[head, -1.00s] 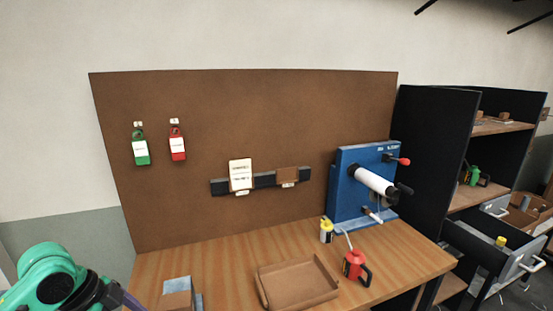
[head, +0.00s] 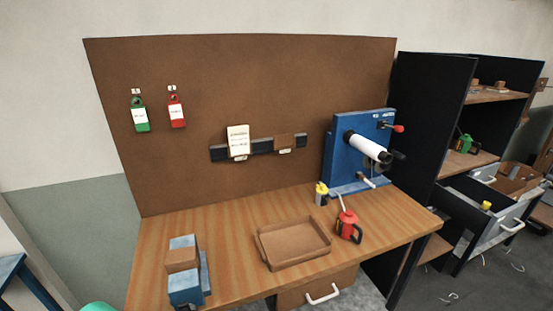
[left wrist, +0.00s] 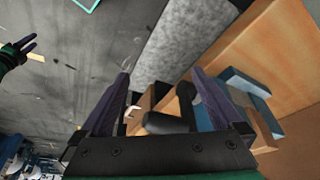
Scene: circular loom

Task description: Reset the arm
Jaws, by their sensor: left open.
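My left gripper (left wrist: 160,75) shows in the left wrist view with its two dark purple fingers apart and nothing held between them. It is over the floor beside the wooden bench (head: 225,220). In the head view only a bit of my green left arm shows at the bottom left edge. At the left edge of the left wrist view is a small green and purple gripper, apparently my right gripper (left wrist: 22,46); its jaw opening is unclear.
A blue and brown block stack (head: 184,260) stands at the bench's left end. A brown tray (head: 294,243), a red oil can (head: 348,226), a yellow-topped bottle (head: 321,194) and a blue machine (head: 345,150) are to its right. A blue stool (head: 12,270) stands at left.

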